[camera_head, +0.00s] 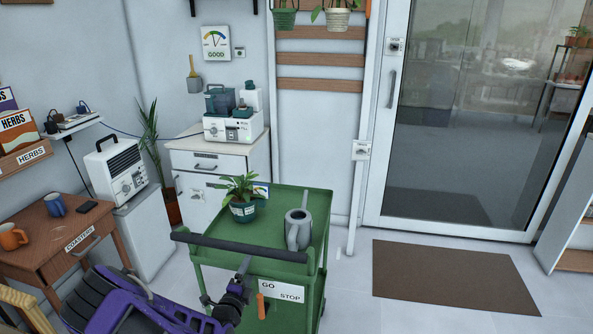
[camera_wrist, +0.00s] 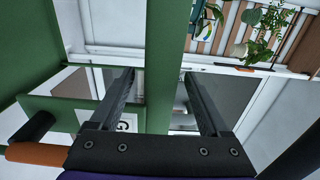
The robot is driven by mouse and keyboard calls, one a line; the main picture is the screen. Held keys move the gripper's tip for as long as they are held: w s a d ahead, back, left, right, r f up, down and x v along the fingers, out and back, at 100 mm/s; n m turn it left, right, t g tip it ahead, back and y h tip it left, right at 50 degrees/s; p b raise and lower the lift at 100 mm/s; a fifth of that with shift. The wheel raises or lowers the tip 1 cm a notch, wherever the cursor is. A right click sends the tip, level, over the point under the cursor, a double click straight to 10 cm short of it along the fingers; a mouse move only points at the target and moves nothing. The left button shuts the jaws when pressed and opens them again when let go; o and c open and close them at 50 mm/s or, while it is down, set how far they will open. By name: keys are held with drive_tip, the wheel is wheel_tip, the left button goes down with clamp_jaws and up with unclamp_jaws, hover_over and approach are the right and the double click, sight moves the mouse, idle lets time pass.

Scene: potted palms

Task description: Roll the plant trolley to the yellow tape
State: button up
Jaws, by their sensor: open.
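The green plant trolley (camera_head: 262,211) stands in the middle of the head view, with a dark push bar (camera_head: 240,246) along its near side. A GO/STOP label (camera_head: 281,291) and an orange lever (camera_head: 261,307) are on the near side below. My gripper (camera_head: 245,265) is at the near side, just below the push bar. In the wrist view my gripper (camera_wrist: 158,76) is open, with a green trolley part (camera_wrist: 165,50) showing between its fingers; contact cannot be told. No yellow tape is visible.
A wooden desk (camera_head: 60,238) with mugs and a white heater (camera_head: 117,171) stand left. A white cabinet (camera_head: 215,160) with a machine (camera_head: 233,126) is behind the trolley. A brown mat (camera_head: 450,276) lies before the glass door (camera_head: 470,110); floor right of the trolley is clear.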

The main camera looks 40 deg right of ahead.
drive_tip(key=shift+f, duration=0.1)
drive_tip(key=p+v, duration=0.2)
drive_tip(key=v, duration=1)
drive_tip(key=shift+p, duration=0.3)
